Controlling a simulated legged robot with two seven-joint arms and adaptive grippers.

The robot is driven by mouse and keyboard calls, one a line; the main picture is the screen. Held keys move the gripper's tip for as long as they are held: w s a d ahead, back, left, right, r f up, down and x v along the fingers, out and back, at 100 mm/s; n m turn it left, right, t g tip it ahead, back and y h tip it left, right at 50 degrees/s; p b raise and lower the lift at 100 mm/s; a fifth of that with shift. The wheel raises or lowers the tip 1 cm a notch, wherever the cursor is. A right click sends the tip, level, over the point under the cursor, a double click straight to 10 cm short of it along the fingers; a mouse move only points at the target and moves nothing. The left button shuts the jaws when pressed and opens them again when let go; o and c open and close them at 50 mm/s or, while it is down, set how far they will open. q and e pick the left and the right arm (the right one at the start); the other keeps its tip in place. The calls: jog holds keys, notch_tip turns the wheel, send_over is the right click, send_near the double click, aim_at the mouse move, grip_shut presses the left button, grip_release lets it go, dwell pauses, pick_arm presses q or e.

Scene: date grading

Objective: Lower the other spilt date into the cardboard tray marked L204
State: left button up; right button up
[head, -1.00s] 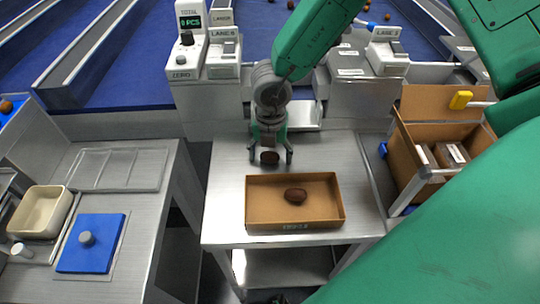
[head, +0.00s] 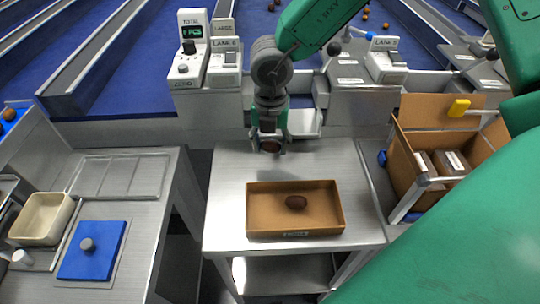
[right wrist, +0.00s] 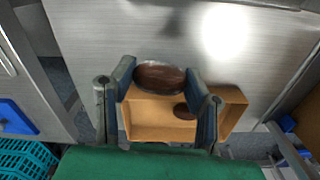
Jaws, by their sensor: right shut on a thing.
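My right gripper (head: 269,146) is shut on a dark brown date (right wrist: 160,76), held between its two fingertips just above the steel table, behind the tray. In the head view the held date (head: 270,147) is partly hidden by the fingers. The open cardboard tray (head: 333,224) lies on the table in front of the gripper. Its front label is too small to read for sure. Another brown date (head: 296,202) lies inside the tray, near the middle; it also shows in the right wrist view (right wrist: 184,111). My left gripper is not in view.
A taller cardboard box (head: 408,180) with packs inside stands to the right. A left-hand bench holds a cream tub (head: 40,238) and a blue board (head: 91,265). Scale units (head: 190,75) stand at the back. Bare steel table (head: 228,180) lies left of the tray.

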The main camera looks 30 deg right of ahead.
aim_at(271, 143)
jog(key=r, duration=0.2)
jog(key=r+p, duration=0.1)
jog(key=r, duration=0.1)
jog(key=shift+s, duration=0.2)
jog(key=s, duration=0.2)
jog(key=s+f+b, duration=0.1)
jog(key=s, duration=0.2)
jog(key=s+f, duration=0.1)
jog(key=s, duration=0.1)
jog(key=shift+s, duration=0.25)
jog(key=shift+s+a+f+b, duration=0.1)
jog(key=shift+s+f+b, duration=0.3)
jog(key=shift+b, duration=0.4)
jog(key=shift+f, duration=0.1)
jog(key=shift+s, duration=0.1)
jog(key=shift+f+b, duration=0.9)
jog(key=shift+f, duration=0.2)
jog(key=shift+f+b, duration=0.6)
jog(key=shift+f, duration=0.15)
